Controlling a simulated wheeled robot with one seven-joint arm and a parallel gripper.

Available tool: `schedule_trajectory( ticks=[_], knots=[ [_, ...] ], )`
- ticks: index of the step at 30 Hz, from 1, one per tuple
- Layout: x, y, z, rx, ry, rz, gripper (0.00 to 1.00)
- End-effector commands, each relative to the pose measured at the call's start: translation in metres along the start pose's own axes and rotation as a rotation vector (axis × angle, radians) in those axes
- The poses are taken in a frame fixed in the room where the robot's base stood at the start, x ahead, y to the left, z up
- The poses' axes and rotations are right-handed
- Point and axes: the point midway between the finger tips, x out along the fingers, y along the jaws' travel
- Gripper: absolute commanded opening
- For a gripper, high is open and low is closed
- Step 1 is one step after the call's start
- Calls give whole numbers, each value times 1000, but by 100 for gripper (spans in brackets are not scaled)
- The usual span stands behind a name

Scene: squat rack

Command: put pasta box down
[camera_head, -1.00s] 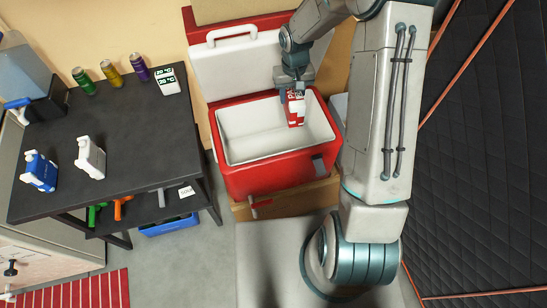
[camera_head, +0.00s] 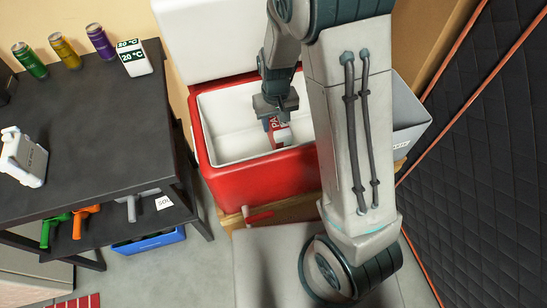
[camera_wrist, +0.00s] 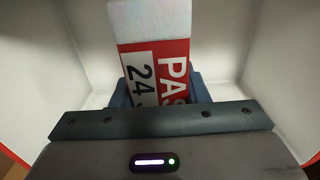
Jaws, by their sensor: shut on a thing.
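The pasta box (camera_head: 280,136) is red and white and hangs below my gripper (camera_head: 272,115) inside the red cooler (camera_head: 255,182) with a white inside. In the wrist view the pasta box (camera_wrist: 160,65) shows its red and white label between the jaws, with the white cooler walls around it. My gripper (camera_wrist: 160,95) is shut on the box. I cannot tell whether the bottom of the box touches the cooler floor. The cooler's lid (camera_head: 205,35) stands open behind it.
A black table (camera_head: 90,120) at left carries several cans, a white 20 °C box (camera_head: 133,58) and a white jug (camera_head: 22,158). Its lower shelf holds tool-like items. A grey bin (camera_head: 408,115) stands right of the cooler. A black quilted wall (camera_head: 480,150) closes the right side.

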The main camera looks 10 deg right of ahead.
Motion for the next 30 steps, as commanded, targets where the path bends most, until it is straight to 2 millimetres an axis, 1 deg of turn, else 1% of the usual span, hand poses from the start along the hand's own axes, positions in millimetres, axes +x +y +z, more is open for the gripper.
schedule_trajectory(
  ticks=[1,5,8,12,15,23,27,30],
  knots=[
    [11,-2,2,-3,1,0,2],
    [17,-4,5,-3,2,0,2],
    [27,-4,7,-1,-1,0,2],
    [54,-3,8,0,-4,0,2],
    [69,-3,7,-1,-3,1,2],
    [89,-4,7,-2,-1,0,2],
    [110,-4,7,-1,-2,0,2],
    [118,-4,7,-3,-1,0,2]
  ],
)
